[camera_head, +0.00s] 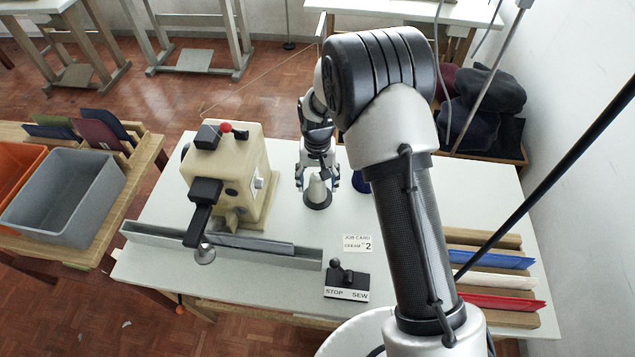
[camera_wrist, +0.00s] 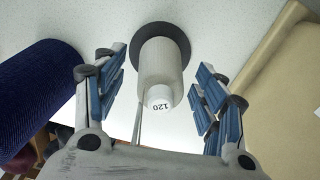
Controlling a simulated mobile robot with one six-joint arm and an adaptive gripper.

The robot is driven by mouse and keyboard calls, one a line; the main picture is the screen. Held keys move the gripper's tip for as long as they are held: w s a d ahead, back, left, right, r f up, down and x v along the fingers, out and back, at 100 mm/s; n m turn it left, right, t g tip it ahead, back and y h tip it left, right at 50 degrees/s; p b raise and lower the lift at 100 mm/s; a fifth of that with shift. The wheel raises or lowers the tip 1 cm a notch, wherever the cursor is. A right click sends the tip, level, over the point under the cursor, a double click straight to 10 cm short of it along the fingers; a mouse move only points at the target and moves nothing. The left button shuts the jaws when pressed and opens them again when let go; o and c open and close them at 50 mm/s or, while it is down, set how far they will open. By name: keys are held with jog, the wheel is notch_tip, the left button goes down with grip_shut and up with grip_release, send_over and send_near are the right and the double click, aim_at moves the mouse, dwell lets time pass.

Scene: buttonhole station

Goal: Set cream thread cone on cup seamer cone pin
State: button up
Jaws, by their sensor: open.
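A whitish cream thread cone (camera_head: 317,190) stands upright on a round dark base on the white table, right of the beige sewing machine (camera_head: 232,165). In the wrist view the cone (camera_wrist: 160,65) shows a "120" label on its end, with the dark disc (camera_wrist: 140,38) around its foot. My gripper (camera_head: 317,181) is open above the cone, its fingers on either side of it. In the wrist view a gap shows between the cone and the blue-padded fingers of my gripper (camera_wrist: 161,78). I cannot make out the cone pin.
A dark blue cone (camera_head: 360,182) stands close right of my gripper, partly hidden by my arm; it is large in the wrist view (camera_wrist: 38,95). A job card (camera_head: 357,243), a stop/sew switch (camera_head: 347,284) and a grey rail (camera_head: 300,256) lie nearer. Coloured strips (camera_head: 490,282) sit at right.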

notch_tip(320, 180, up, 11)
jog(key=shift+f, duration=0.2)
dwell(0.6)
